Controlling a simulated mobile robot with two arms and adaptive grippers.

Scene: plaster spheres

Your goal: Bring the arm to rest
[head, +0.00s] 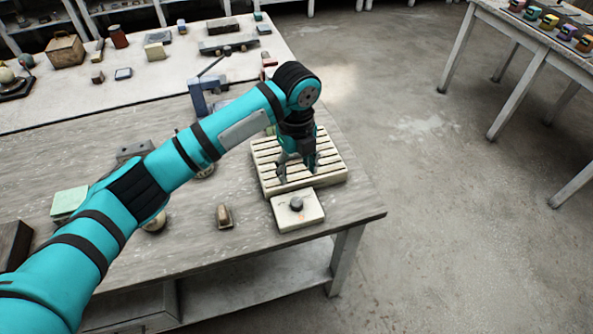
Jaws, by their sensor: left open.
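My left arm, teal with black bands, reaches in from the lower left across the wooden workbench (255,247). My left gripper (298,172) points down over a cream slatted rack (330,172) near the bench's right end. Its fingers are apart, and I see nothing between them. I cannot tell whether the fingertips touch the slats. No plaster sphere is plain to see on the rack; the arm and gripper hide part of it. My right gripper is not in view.
A blue clamp-like tool (200,98) stands behind the arm. A second table with coloured jars (549,22) is at upper right. The floor between is clear.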

